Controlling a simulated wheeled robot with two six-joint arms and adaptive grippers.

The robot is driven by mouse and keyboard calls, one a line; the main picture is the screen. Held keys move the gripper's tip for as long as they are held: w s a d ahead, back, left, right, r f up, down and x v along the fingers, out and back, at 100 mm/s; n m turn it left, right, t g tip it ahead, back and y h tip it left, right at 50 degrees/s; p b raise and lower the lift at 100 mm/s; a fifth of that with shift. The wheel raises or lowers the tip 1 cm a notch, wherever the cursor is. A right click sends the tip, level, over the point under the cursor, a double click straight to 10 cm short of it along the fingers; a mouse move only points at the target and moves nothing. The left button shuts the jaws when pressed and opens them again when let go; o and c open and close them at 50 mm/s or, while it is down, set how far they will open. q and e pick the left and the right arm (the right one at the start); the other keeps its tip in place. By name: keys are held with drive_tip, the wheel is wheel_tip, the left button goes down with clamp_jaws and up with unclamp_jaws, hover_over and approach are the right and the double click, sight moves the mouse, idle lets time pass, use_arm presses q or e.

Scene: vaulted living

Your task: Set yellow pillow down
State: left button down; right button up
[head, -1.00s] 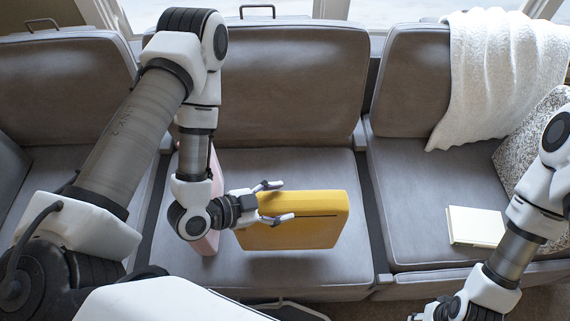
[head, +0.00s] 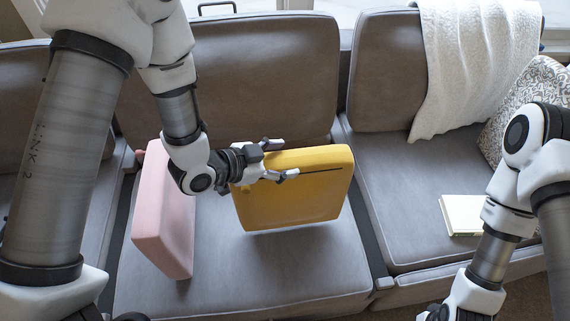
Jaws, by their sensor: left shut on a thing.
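The yellow pillow (head: 300,200) is a thick square cushion, held upright over the middle seat (head: 250,268) of the grey sofa. My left gripper (head: 284,160) is shut on its upper left part, with one finger on the near face and the other behind the top edge. A soft shadow lies under the pillow, and I cannot tell whether its bottom edge touches the seat. My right gripper (head: 440,315) is only partly in view at the bottom edge, and its fingers are cut off.
A pink pillow (head: 163,215) stands upright on the same seat, left of the yellow one. On the right seat are a pale book (head: 462,215) and a patterned pillow (head: 522,95). A white throw (head: 465,70) hangs over the right backrest. The front of the middle seat is clear.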

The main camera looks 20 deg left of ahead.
use_arm(q)
drive_tip(key=shift+w+d+f, duration=0.1)
drive_tip(key=shift+w+d, duration=0.05)
drive_tip(key=shift+w, duration=0.75)
wheel_tip(320, 180, down, 4)
drive_tip(key=shift+w+r, duration=0.1)
drive_tip(key=shift+r, duration=0.1)
drive_tip(key=shift+c, duration=0.6)
unclamp_jaws()
drive_tip(key=v, duration=0.9)
drive_tip(key=shift+r, duration=0.2)
drive_tip(key=p+v, duration=0.2)
drive_tip(key=p, duration=0.1)
drive_tip(key=shift+r+p, duration=0.3)
drive_tip(key=shift+p, duration=0.05)
drive_tip(key=shift+s+a, duration=0.25)
drive_tip(key=shift+s, duration=0.1)
drive_tip(key=shift+s+f, duration=0.1)
drive_tip(key=shift+f, duration=0.1)
